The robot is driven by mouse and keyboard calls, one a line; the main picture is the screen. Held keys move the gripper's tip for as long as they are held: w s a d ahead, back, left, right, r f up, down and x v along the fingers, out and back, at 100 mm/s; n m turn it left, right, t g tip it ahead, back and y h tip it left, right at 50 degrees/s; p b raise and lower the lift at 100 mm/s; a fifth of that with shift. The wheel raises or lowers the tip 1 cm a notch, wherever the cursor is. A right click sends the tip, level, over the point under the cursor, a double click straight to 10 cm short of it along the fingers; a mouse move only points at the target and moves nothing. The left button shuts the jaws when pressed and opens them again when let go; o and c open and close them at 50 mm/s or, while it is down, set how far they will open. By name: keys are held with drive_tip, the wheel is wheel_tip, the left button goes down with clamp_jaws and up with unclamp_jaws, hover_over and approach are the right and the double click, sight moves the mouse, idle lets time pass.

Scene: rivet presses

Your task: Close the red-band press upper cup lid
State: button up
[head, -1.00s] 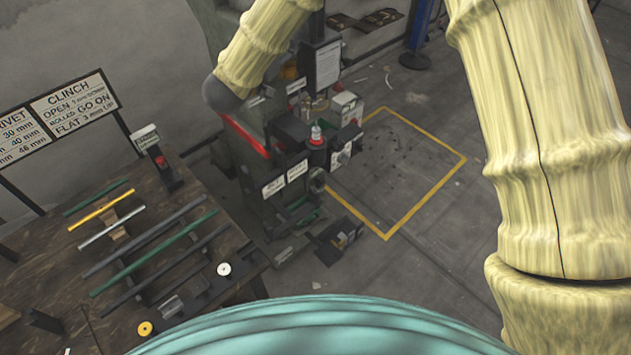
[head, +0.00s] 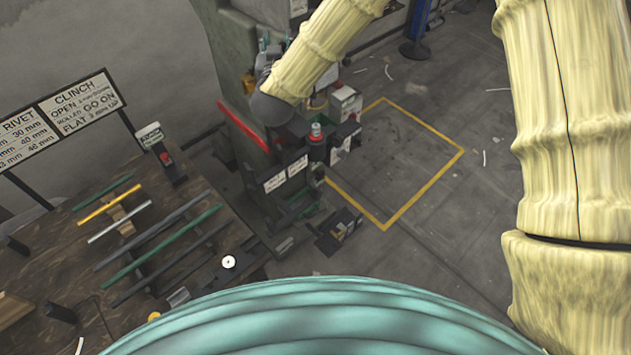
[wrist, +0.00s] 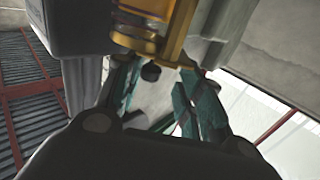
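The red-band press (head: 243,125) stands beyond the bench, its red stripe slanting across its front. My arm's elbow covers part of its upper body, and I cannot make out the upper cup lid in the head view. In the wrist view, a brass-coloured cylinder with a flange (wrist: 140,35) hangs just beyond my fingertips; I cannot tell whether it is the upper cup or whether a lid is on it. My gripper (wrist: 160,82) has teal fingers spread apart, with a pale surface showing between them and nothing clearly held. Contact with the brass part cannot be told.
A wooden bench (head: 60,270) with coloured bars on a rack stands at left, with a clinch sign (head: 80,103) behind. A grey block (wrist: 72,25) is close at the wrist view's upper left. A yellow-outlined floor area (head: 400,165) is clear at right.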

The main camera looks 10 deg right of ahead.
drive_tip(key=s+a+b, duration=0.1)
drive_tip(key=s+b, duration=0.4)
drive_tip(key=s, duration=0.5)
drive_tip(key=s+d+f+g+y+b, duration=0.1)
drive_tip(key=s+d+f+g, duration=0.1)
drive_tip(key=f, duration=0.9)
drive_tip(key=s+d+f+n+g+b, duration=0.1)
drive_tip(key=s+d+f+g, duration=0.1)
drive_tip(key=f, duration=0.9)
drive_tip(key=s+d+f+g+y+b, duration=0.1)
drive_tip(key=s+d+f+g, duration=0.2)
drive_tip(key=f, duration=0.8)
drive_tip(key=shift+s+d+y+b, duration=0.3)
drive_tip(key=shift+s+d+b, duration=0.1)
drive_tip(key=shift+s, duration=0.65)
drive_tip(key=shift+c, duration=0.2)
